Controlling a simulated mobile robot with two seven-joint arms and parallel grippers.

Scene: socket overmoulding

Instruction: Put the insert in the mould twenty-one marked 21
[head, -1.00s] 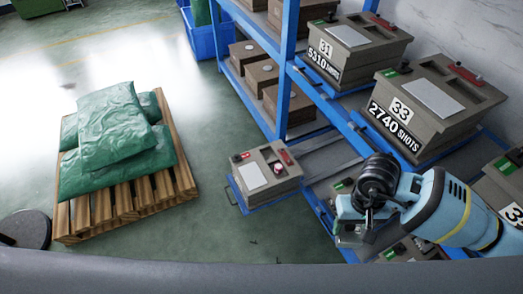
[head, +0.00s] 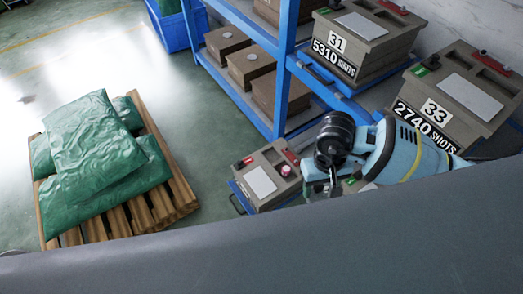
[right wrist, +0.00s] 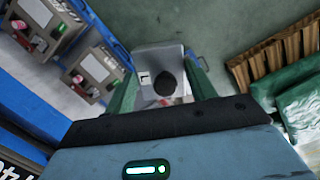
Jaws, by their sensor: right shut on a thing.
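My right gripper (head: 318,190) is in the head view, low at the right of centre, beside the small mould on the low blue tray. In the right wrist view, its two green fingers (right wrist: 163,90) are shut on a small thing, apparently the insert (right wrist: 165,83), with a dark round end. A pale grey block (right wrist: 158,57) shows around and behind that dark end; I cannot tell whether it is part of the held thing. The small mould (head: 262,181) has a white plate, a pink knob and a red part. No number 21 is readable. My left gripper is not in view.
A wooden pallet (head: 175,205) with green sacks (head: 95,145) stands left. Floor between pallet and rack is clear.

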